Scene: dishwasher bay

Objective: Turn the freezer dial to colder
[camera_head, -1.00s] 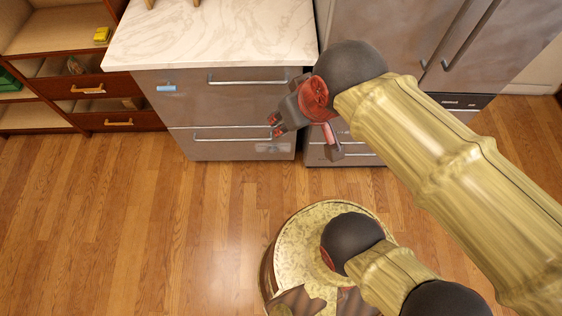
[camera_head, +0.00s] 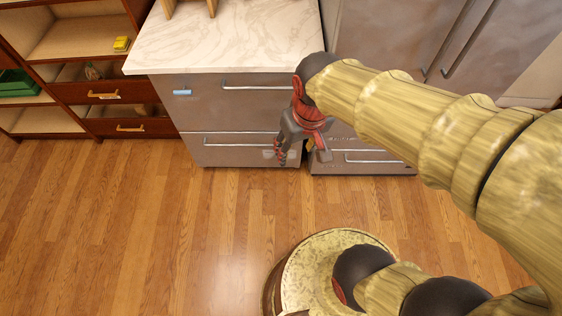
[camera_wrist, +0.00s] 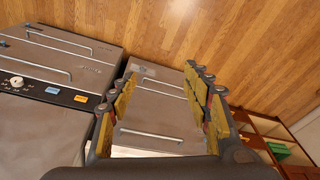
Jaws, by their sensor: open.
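In the wrist view, a white dial (camera_wrist: 17,82) sits on a dark control strip (camera_wrist: 60,92) at the left edge, with small white marks around it. My gripper (camera_wrist: 160,78) is open and empty, its yellow-padded fingers spread in front of a grey drawer front. The dial is well to the left of the fingers, and nothing touches it. In the head view, my gripper (camera_head: 303,156) hangs with fingers downward in front of the grey drawers. I cannot make out the dial there; my arm covers part of the tall grey appliance (camera_head: 395,35).
A blue button (camera_wrist: 52,90) and an orange button (camera_wrist: 81,98) share the strip. Long bar handles (camera_wrist: 36,62) project from the drawers. A marble-topped counter (camera_head: 230,40) and wooden shelves (camera_head: 85,40) stand to the left.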

